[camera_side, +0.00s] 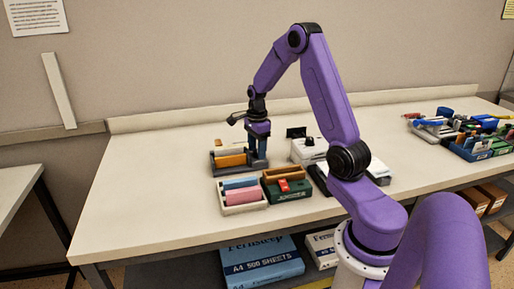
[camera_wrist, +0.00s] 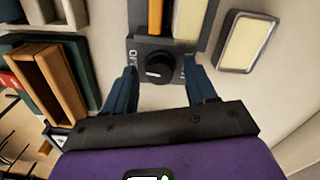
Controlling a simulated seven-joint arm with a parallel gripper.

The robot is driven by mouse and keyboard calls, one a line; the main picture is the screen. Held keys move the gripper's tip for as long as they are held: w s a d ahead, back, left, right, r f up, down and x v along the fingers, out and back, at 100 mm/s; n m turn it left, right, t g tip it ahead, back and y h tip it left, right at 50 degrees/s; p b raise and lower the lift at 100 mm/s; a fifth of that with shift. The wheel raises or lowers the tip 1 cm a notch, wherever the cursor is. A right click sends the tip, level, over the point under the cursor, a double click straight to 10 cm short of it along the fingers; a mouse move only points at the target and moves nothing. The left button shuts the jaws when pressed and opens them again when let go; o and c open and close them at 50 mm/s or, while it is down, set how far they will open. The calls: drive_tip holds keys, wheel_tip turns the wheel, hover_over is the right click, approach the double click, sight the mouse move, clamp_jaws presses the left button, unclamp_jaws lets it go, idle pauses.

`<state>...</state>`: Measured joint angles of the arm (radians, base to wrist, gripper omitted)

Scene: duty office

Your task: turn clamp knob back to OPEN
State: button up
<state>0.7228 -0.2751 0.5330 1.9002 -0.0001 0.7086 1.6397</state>
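The black round clamp knob (camera_wrist: 158,68) sits on the front face of a dark grey holder (camera_wrist: 139,43), with small pale markings on either side that I cannot read. A light mark shows on the knob, but its setting is unclear. An orange bar and a cream bar lie in the holder behind it. My gripper (camera_wrist: 161,72) is open, with one blue finger on each side of the knob and visible gaps between. In the side view my gripper (camera_side: 258,153) is low at the right end of the holder (camera_side: 232,169); the knob cannot be made out there.
A cream tray (camera_side: 243,209) with blue and pink blocks and a green box (camera_side: 290,194) with a red piece stand in front. A white device (camera_side: 307,152) stands right of my gripper. Cluttered bins (camera_side: 470,145) fill the far right. The table's left side is clear.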

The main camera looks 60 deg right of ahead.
drive_tip(key=c, duration=0.9)
drive_tip(key=shift+n, duration=0.8)
drive_tip(key=o, duration=1)
drive_tip(key=shift+o, duration=0.2)
wheel_tip(320, 180, up, 18)
drive_tip(key=shift+f, duration=0.2)
